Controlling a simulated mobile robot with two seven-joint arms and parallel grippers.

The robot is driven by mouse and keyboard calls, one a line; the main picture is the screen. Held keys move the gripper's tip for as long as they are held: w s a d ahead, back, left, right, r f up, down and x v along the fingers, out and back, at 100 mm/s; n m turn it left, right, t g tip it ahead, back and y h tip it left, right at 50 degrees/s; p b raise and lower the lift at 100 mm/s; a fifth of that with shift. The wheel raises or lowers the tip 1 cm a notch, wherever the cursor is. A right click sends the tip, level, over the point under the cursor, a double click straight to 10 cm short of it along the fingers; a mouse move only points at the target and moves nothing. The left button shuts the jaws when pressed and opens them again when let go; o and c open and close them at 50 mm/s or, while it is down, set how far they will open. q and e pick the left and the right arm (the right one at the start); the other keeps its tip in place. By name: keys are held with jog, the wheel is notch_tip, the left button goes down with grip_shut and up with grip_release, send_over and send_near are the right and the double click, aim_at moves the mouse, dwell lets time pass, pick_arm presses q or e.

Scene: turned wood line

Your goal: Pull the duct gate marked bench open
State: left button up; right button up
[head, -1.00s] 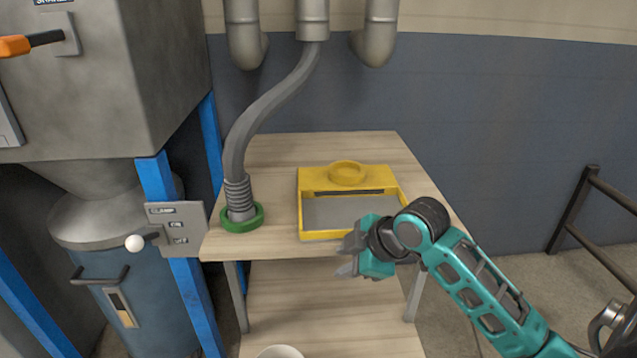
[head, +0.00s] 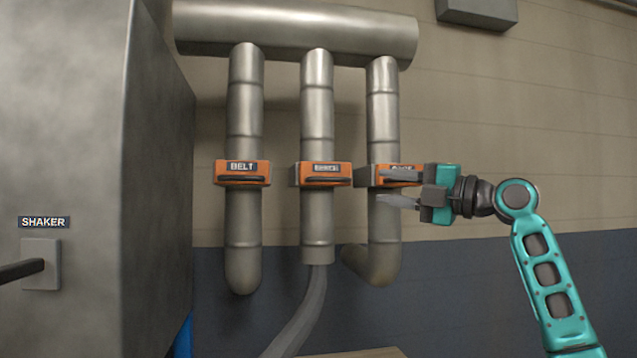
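Three orange duct gates with dark handles sit in a row on vertical grey pipes. The left gate (head: 242,173) is labelled BELT. The middle gate (head: 320,175) has a label too blurred to read surely; a flexible hose hangs from its pipe. The right gate (head: 364,176) is partly covered by my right gripper, and its label is mostly hidden. All three look alike, with no gate visibly drawn out. My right gripper (head: 384,189) is open and empty, its fingers pointing left in front of the right gate. I cannot tell whether it touches. My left gripper is not in view.
A large grey cabinet with a SHAKER label (head: 44,222) and a switch plate (head: 41,264) with a dark lever fills the left side. A horizontal header pipe (head: 300,30) runs above. The flexible hose (head: 298,318) drops toward a bench edge at the bottom.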

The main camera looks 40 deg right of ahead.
aim_at(336, 180)
jog(key=p+x, duration=0.5)
jog(key=x, duration=0.7)
jog(key=shift+w, duration=0.2)
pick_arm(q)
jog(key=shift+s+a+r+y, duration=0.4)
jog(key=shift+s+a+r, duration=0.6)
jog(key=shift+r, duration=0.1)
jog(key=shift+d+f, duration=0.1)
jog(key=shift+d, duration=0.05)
pick_arm(e)
grip_shut()
